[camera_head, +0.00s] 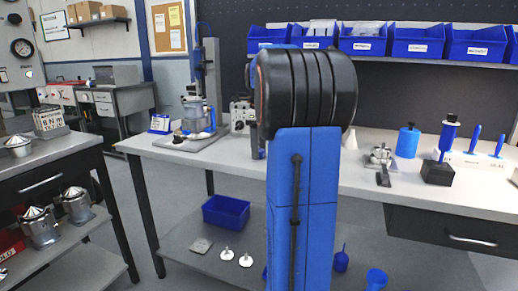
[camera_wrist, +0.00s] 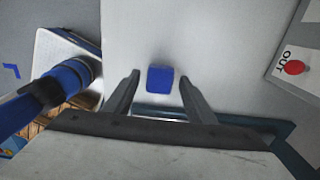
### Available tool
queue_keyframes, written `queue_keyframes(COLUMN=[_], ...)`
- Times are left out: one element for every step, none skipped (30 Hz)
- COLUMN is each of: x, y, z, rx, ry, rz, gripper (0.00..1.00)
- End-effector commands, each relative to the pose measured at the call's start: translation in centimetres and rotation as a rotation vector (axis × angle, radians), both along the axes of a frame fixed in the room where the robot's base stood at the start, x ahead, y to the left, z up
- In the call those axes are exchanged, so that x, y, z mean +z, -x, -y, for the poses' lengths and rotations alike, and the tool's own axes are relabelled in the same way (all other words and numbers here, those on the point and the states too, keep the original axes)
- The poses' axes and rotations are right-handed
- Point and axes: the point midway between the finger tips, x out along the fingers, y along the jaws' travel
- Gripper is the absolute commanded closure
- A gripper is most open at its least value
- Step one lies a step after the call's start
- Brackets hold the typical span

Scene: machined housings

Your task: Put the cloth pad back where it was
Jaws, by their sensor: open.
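In the wrist view my gripper (camera_wrist: 159,84) is open, its two dark fingers apart. A small blue block-like thing (camera_wrist: 160,78) shows between the fingertips against a pale surface, with a gap on each side. I cannot tell how far below the fingers it is, or whether it is the cloth pad. In the head view a flat grey square (camera_head: 201,245), which may be a cloth pad, lies on the lower shelf of the bench. My arm hides the middle of the bench, and my gripper does not show there.
In the wrist view a blue and black cylindrical thing (camera_wrist: 62,82) is at left, and a card marked OUT with a red disc (camera_wrist: 294,67) is at right. In the head view a blue bin (camera_head: 226,212) and two white discs (camera_head: 236,257) are on the lower shelf.

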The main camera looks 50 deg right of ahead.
Motion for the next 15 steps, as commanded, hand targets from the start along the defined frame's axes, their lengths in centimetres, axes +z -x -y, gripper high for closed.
queue_keyframes(x=[0.3,0.6,1.0,1.4,1.9,2.6,3.1,3.7,4.5,5.1,5.7,6.5,7.1,7.6,8.3], y=[0.0,0.0,0.0,0.0,-0.1,0.0,-0.1,-0.1,-0.1,-0.1,-0.1,-0.1,-0.1,-0.1,-0.1], z=[0.0,0.0,0.0,0.0,0.0,0.0,0.1,0.1,0.1,0.1,0.1,0.1,0.1,0.1,0.1], rx=[0.000,0.000,0.000,0.000,0.000,0.000,0.000,0.000,0.000,0.000,0.000,0.000,0.000,0.000,0.000], ry=[0.001,0.001,0.001,0.001,0.002,0.001,0.002,0.002,0.002,0.002,0.002,0.002,0.001,0.002,0.001], rz=[0.001,0.001,0.002,0.002,0.002,0.002,0.003,0.003,0.003,0.003,0.002,0.003,0.002,0.003,0.002], gripper=[0.49,0.49,0.49,0.49,0.49,0.49,0.49,0.49,0.49,0.49,0.49,0.49,0.49,0.49,0.49])
